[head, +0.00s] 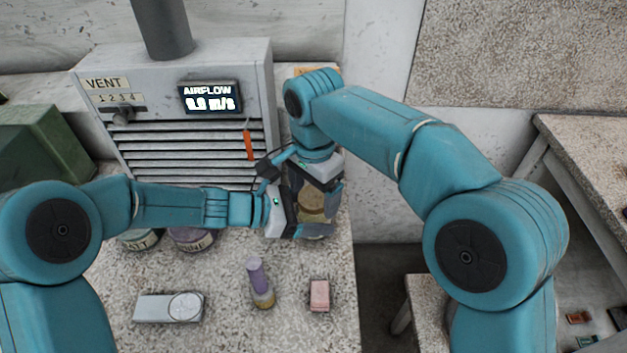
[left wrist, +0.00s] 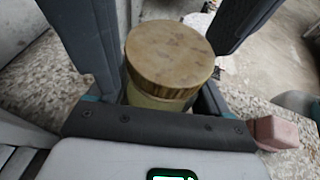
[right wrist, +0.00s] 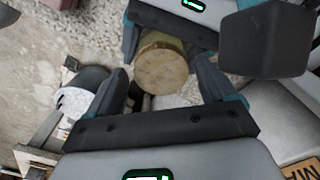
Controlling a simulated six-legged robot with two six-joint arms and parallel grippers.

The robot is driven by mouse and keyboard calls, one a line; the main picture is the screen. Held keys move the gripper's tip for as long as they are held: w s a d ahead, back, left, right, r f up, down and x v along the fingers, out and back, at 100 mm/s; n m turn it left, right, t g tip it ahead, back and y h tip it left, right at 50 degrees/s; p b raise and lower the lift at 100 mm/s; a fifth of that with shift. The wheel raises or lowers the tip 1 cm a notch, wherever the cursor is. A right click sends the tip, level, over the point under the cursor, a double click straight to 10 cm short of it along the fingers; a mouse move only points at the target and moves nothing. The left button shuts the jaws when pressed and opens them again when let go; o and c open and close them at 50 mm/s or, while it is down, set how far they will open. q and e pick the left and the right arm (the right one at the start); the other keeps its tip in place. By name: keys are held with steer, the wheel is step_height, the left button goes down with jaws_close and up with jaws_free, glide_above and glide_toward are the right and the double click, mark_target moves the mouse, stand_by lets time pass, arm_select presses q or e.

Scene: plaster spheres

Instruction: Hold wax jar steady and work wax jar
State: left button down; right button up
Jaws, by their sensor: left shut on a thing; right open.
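The wax jar (head: 312,201) is a round jar with a tan-brown lid near the worktop's right side, partly hidden by both grippers in the head view. In the left wrist view its brown lid (left wrist: 170,55) tops a paler body. My left gripper (head: 302,214) comes in from the left and is shut on the jar. My right gripper (head: 313,186) is open at the jar from the far side. In the right wrist view the jar's round tan end (right wrist: 161,66) lies between the open fingers; I cannot tell whether they touch it.
A grey vent unit (head: 190,165) with an airflow display stands behind. Two labelled tins (head: 192,239) sit partly under my left arm. The worktop ends just right of the jar.

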arm_select(q)
steer(key=shift+s+f, duration=0.15)
steer(key=shift+f, duration=0.2)
arm_select(e)
steer(key=shift+f, duration=0.1)
steer(key=c, duration=1.1)
steer(key=n, duration=0.3)
steer(key=o, duration=1.2)
arm_select(q)
steer(key=shift+d, duration=0.1)
